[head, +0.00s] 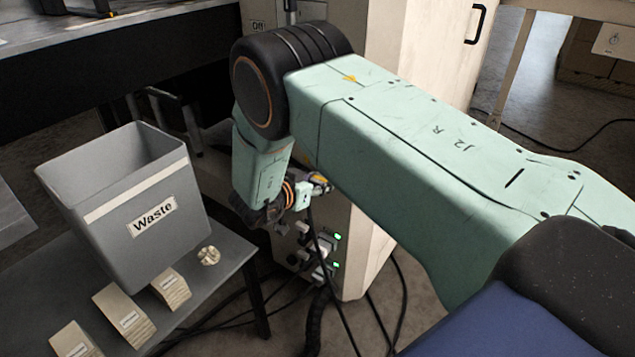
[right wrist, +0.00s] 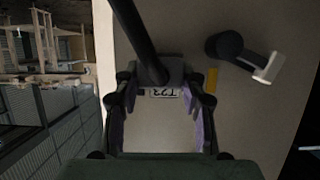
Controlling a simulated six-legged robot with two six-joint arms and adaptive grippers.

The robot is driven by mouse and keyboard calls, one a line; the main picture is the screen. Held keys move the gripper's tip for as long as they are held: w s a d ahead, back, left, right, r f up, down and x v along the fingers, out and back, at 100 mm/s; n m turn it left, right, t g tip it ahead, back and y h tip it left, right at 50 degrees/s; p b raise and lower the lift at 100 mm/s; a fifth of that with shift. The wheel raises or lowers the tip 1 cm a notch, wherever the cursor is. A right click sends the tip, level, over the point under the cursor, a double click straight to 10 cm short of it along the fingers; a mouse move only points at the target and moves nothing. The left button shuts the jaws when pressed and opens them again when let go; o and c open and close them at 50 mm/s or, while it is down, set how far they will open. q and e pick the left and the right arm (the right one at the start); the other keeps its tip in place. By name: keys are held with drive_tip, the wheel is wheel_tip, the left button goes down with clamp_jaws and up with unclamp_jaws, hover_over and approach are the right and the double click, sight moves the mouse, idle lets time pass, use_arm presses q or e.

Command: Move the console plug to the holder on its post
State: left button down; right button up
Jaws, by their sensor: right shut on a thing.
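My right gripper (head: 319,183) reaches down in front of the pale console cabinet (head: 352,262), small and partly hidden by its own wrist in the head view. In the right wrist view, its purple-padded fingers (right wrist: 163,98) are shut on a dark plug (right wrist: 160,70) with a "T23" label that appears upside down. A thick black cable runs from the plug to the top of that view. A pale surface lies behind the plug; I cannot tell whether they touch. I cannot make out the holder or its post for certain. My left gripper is out of view.
A dark round fitting with a white end (right wrist: 240,55) is beside the plug. Below my gripper are other connectors (head: 318,271), green lights and hanging black cables (head: 350,325). A grey Waste bin (head: 130,245) stands on a low table (head: 225,275) at left, with small labelled blocks.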

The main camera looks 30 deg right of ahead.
clamp_jaws()
drive_tip(key=shift+s+a, duration=0.1)
idle(0.4)
drive_tip(key=shift+s+a+p, duration=0.35)
drive_tip(key=shift+a+p, duration=0.05)
drive_tip(key=shift+a, duration=0.5)
drive_tip(key=shift+s+a+p, duration=0.4)
drive_tip(key=shift+a+p, duration=0.05)
drive_tip(key=shift+a, duration=0.45)
drive_tip(key=shift+s+a+p, duration=0.35)
drive_tip(key=shift+a+p, duration=0.05)
drive_tip(key=shift+a, duration=0.5)
